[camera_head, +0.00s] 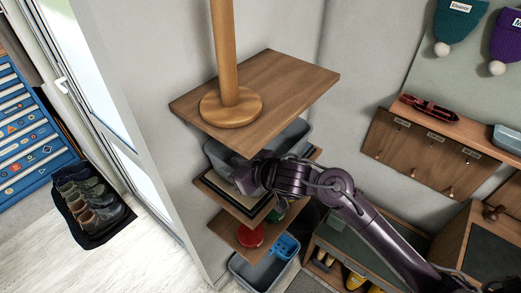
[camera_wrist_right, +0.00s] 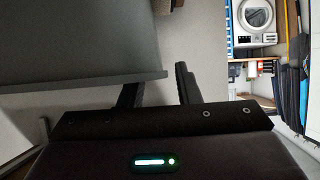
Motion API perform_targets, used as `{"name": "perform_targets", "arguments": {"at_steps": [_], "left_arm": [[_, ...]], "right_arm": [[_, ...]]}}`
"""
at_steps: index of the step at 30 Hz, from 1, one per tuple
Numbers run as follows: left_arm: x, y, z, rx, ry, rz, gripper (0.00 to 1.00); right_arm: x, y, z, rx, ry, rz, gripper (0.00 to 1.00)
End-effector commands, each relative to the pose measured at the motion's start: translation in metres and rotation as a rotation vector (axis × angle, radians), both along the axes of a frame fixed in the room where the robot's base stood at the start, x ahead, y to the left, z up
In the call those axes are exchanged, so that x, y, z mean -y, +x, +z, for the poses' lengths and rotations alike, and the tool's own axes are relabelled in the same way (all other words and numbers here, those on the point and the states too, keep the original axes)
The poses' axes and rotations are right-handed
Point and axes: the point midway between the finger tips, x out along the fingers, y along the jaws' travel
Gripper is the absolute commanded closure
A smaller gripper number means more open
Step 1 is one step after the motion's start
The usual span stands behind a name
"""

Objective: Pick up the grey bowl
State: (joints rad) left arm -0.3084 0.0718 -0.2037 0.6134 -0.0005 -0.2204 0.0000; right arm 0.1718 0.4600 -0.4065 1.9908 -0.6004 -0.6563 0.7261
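The grey bowl (camera_head: 219,158) is a wide, tub-like grey container on the shelf just under the top board in the head view. My right arm reaches in from the lower right. Its gripper (camera_head: 245,180) is at the bowl's near side and covers part of it. In the right wrist view, a large grey surface, apparently the bowl (camera_wrist_right: 75,45), fills the upper left. The two dark fingers of the right gripper (camera_wrist_right: 160,90) stand apart, one at the edge of that surface and one just right of it. Contact cannot be told. My left gripper is not in view.
A wooden top board (camera_head: 290,85) with a wooden post (camera_head: 228,105) stands close above the bowl. A lower shelf holds a red round item (camera_head: 250,236). A grey bin (camera_head: 258,272) with a blue basket (camera_head: 286,246) is below. The floor at left is partly clear.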

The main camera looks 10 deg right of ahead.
Motion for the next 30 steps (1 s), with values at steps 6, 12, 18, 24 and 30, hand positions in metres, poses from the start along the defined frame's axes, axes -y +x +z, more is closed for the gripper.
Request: {"name": "perform_targets", "arguments": {"at_steps": [6,12,18,24,30], "left_arm": [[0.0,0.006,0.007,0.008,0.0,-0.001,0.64],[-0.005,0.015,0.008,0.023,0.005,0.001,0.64],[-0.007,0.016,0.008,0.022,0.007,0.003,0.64],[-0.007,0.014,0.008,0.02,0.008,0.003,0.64],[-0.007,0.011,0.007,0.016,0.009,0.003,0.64]], "right_arm": [[-0.013,0.017,-0.01,-0.001,0.001,0.0,0.7],[-0.013,0.018,-0.012,0.0,0.0,0.001,0.7],[-0.013,0.017,-0.012,0.0,0.0,0.001,0.91],[-0.013,0.017,-0.012,0.0,0.001,0.001,1.0],[-0.013,0.017,-0.012,0.0,0.001,0.001,1.0]]}}
